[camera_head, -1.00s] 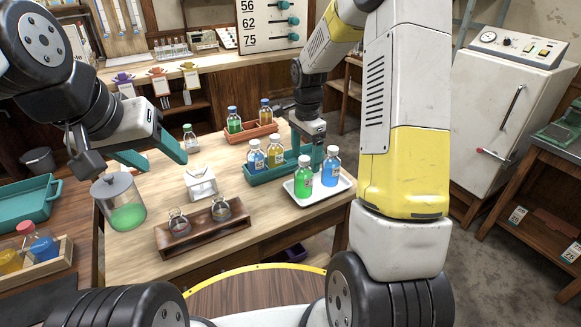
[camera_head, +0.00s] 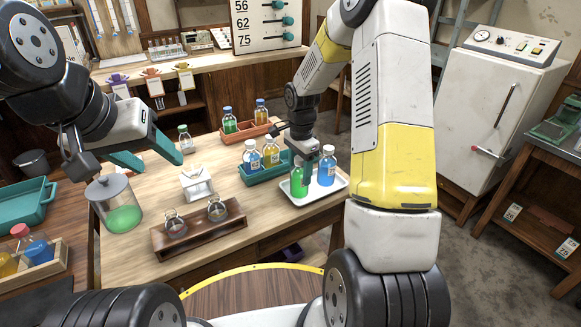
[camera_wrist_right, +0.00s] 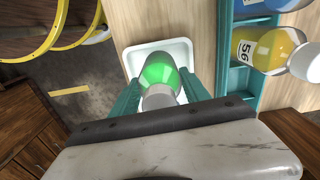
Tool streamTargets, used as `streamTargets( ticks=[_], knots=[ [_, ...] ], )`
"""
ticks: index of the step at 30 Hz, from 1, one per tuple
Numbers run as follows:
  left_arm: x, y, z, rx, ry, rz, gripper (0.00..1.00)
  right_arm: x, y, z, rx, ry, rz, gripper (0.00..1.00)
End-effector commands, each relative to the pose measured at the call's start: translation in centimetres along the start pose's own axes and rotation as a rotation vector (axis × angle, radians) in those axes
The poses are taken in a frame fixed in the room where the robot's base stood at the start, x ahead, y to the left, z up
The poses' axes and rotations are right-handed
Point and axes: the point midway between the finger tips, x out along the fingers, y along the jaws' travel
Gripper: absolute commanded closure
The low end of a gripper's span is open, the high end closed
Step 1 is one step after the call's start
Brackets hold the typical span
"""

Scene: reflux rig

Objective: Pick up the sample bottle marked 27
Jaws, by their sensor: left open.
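A green sample bottle (camera_head: 288,186) with a grey cap stands on the white tray (camera_head: 330,191), beside a blue bottle (camera_head: 326,168). My right gripper (camera_head: 304,171) reaches down at the green bottle. In the right wrist view the green bottle (camera_wrist_right: 159,72) lies between the two teal fingers of this gripper (camera_wrist_right: 160,85), close to both; whether they press on it I cannot tell. No number 27 is readable on any bottle; the green bottle's label is out of sight. My left gripper (camera_head: 152,160) is open and empty above the left of the table.
A wooden holder (camera_head: 198,232) with small flasks and a lidded jar (camera_head: 116,205) stand front left.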

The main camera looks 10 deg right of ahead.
Motion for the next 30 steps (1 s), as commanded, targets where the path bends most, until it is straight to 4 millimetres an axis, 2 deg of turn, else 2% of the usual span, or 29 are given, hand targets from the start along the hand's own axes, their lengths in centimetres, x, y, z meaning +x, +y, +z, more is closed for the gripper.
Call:
streamTargets(
  ticks=[1, 3, 4, 14, 23, 26, 30],
  knots=[
    [0.0, 0.0, 0.0, 0.0, 0.0, 0.0, 0.45, 0.0, 0.0, 0.0, 0.0, 0.0, -0.001, 0.83],
    [0.0, 0.0, 0.0, 0.0, 0.0, 0.0, 0.45, 0.0, 0.0, 0.0, 0.0, 0.0, -0.001, 0.97],
    [0.0, 0.0, 0.0, 0.0, 0.0, 0.0, 0.45, 0.0, 0.0, 0.0, 0.0, 0.0, -0.001, 1.0],
    [0.0, 0.0, 0.0, 0.0, 0.0, 0.0, 0.45, -0.3, -0.1, 0.0, 0.0, 0.001, -0.003, 1.0],
    [0.0, 0.0, 0.0, 0.0, 0.0, 0.0, 0.45, -3.5, -0.1, 0.0, -0.001, 0.002, -0.004, 1.0],
    [0.0, 0.0, 0.0, 0.0, 0.0, 0.0, 0.45, -3.8, 0.9, 1.4, -0.005, 0.001, 0.0, 1.0],
    [0.0, 0.0, 0.0, 0.0, 0.0, 0.0, 0.45, -4.1, 2.8, 4.2, -0.006, 0.0, 0.001, 1.0]
  ],
)
